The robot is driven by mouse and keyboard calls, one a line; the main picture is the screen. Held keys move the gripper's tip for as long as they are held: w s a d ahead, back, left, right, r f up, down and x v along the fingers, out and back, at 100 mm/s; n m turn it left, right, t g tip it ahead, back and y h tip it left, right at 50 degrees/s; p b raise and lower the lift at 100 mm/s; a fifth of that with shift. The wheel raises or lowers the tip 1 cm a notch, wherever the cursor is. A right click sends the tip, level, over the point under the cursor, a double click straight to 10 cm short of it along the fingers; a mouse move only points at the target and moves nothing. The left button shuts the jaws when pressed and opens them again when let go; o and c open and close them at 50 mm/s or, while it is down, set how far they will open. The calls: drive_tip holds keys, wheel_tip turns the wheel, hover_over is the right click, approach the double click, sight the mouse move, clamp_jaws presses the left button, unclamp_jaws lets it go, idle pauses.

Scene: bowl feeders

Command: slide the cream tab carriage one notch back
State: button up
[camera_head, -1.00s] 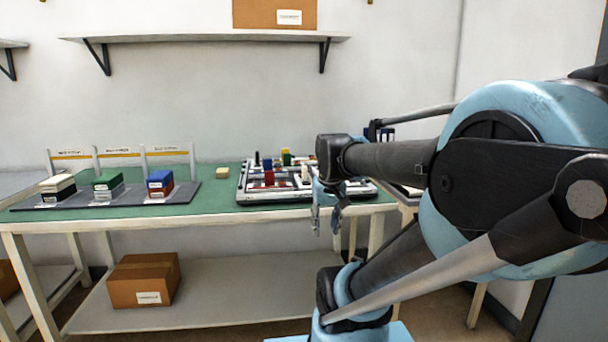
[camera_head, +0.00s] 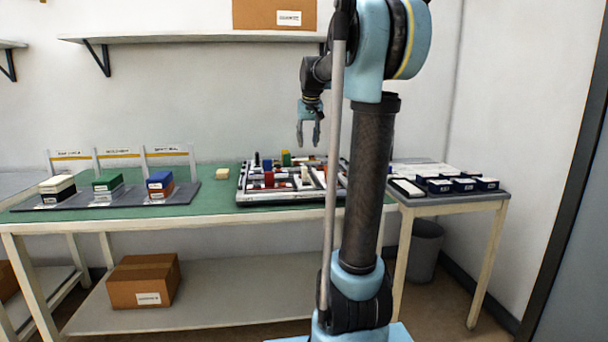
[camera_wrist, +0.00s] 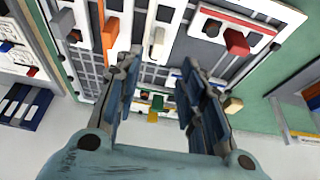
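The cream tab carriage (camera_head: 304,174) stands on the slotted board (camera_head: 262,200) on the green table. It also shows in the wrist view (camera_wrist: 157,43), ahead of my fingers and between their lines. My gripper (camera_head: 308,140) hangs fingers-down above the board, clear of the tabs. In the wrist view my gripper (camera_wrist: 160,78) has its two fingers well apart, with nothing between them. A red tab (camera_head: 269,179) stands left of the cream one, with a blue tab (camera_head: 267,164) and a green tab (camera_head: 286,159) farther back. My arm hides the board's right part in the head view.
A loose cream block (camera_head: 222,174) lies left of the board. A grey tray (camera_head: 105,198) with stacked coloured blocks is at the table's left. A side table (camera_head: 440,200) at right holds dark bins (camera_head: 464,185). A shelf (camera_head: 200,39) is on the wall above.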

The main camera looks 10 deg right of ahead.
sight(305, 167)
drive_tip(key=x, duration=0.5)
drive_tip(key=w+x, duration=0.1)
drive_tip(key=x, duration=1.1)
drive_tip(key=shift+w+r, duration=0.15)
drive_tip(key=shift+w, duration=0.3)
drive_tip(key=shift+c, duration=0.6)
clamp_jaws()
